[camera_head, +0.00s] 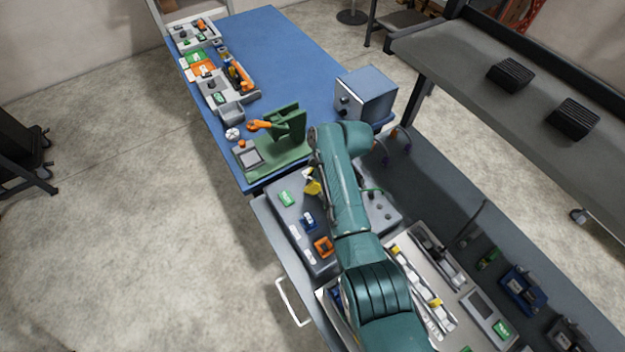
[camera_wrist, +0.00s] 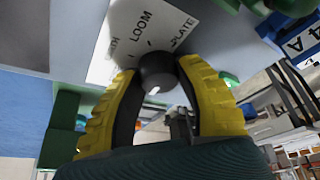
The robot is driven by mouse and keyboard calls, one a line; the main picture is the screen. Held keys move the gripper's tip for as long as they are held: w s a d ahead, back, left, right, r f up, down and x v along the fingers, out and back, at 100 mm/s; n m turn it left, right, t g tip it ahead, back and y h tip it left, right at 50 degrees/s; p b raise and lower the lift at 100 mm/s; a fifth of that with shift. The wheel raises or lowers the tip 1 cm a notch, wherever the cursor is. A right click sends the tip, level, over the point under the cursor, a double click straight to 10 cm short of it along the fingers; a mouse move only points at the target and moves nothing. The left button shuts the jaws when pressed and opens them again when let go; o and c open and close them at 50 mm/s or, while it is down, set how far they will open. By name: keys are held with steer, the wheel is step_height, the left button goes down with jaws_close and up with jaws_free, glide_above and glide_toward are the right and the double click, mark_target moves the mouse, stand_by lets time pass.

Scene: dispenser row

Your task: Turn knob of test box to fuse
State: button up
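The test box is the grey box (camera_head: 287,221) under my arm in the head view, with a green label, a blue part and an orange square part on top. Its dark round knob (camera_wrist: 158,71) shows in the wrist view on a white label plate (camera_wrist: 146,32) reading "LOOM" and "PLATE", with a third word partly hidden. A small white mark shows on the knob's lower side in the picture. My gripper (camera_wrist: 157,68) has a yellow fingertip on each side of the knob, appearing to touch it. "Fuse" is not readable. In the head view, my arm hides the knob.
A green fixture (camera_head: 287,140) and a blue-grey box (camera_head: 366,95) stand on the blue table (camera_head: 290,50) beyond the test box. A light tray (camera_head: 418,285) with several parts lies right of my arm. A blue-and-white "4A" part (camera_wrist: 301,42) shows near the knob.

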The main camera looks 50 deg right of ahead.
jaws_close()
steer(key=shift+s+m+p, duration=0.1)
steer(key=shift+m+p, duration=0.2)
steer(key=shift+p, duration=0.05)
steer(key=m+h+p, duration=0.1)
steer(key=m+p, duration=0.2)
steer(key=shift+a, duration=0.1)
steer(key=m+h+p, duration=0.2)
steer(key=m, duration=0.3)
steer(key=shift+f, duration=0.3)
steer(key=o, duration=0.9)
jaws_free()
steer(key=shift+r, duration=0.2)
steer(key=shift+r, duration=0.1)
